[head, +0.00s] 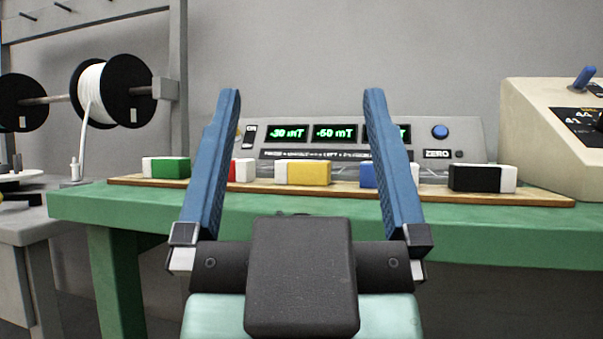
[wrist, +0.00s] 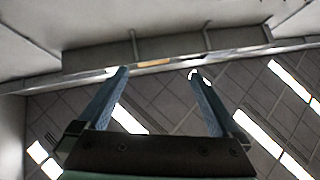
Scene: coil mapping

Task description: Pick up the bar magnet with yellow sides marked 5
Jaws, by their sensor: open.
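The bar magnet with yellow sides (head: 310,173) lies on a wooden board (head: 225,184) on the green bench, near the middle of the head view. Its left end is white. No number can be read on it. My gripper (head: 302,92) is open, with its two blue fingers pointing up and spread wide. The yellow magnet shows between the fingers, beyond them and apart from them. In the wrist view my open gripper (wrist: 160,72) has nothing between its fingers, and no magnet shows there.
Green (head: 170,168), red (head: 234,170), blue (head: 368,176) and black (head: 475,178) magnets lie in the same row; fingers partly hide red and blue. A display panel (head: 455,128) stands behind. A beige console (head: 530,120) is right, a spool rack (head: 180,60) left.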

